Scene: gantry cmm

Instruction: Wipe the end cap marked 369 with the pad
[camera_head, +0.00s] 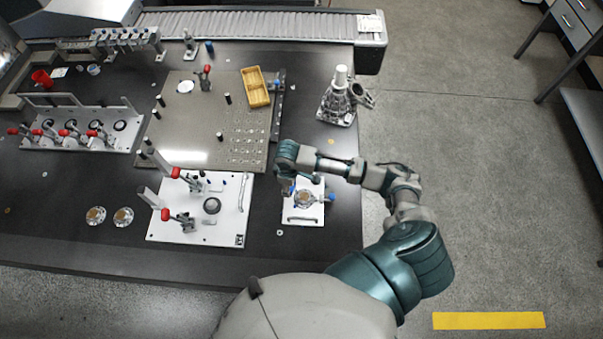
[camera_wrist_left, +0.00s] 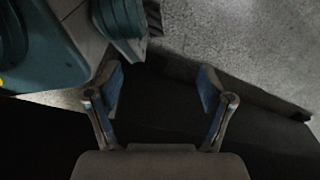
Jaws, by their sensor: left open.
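Two round caps with tan centres, a left one (camera_head: 95,215) and a right one (camera_head: 123,216), lie on the dark table at the front left. A similar round part (camera_head: 303,199) sits on a small white plate (camera_head: 305,219) between blue knobs. No marking is legible, so I cannot tell which is 369. I cannot make out the pad. My right gripper (camera_head: 287,186) is at the left side of the small white plate; its fingers are too small to judge. My left gripper (camera_wrist_left: 162,86) is open and empty in the wrist view, and not in the head view.
A white clamp plate (camera_head: 225,228) with red-handled clamps stands left of the small plate. Behind are a large grey plate (camera_head: 190,128), a yellow tray (camera_head: 255,87) and a metal part (camera_head: 338,100) near the right table edge. A roller conveyor (camera_head: 250,25) runs along the back.

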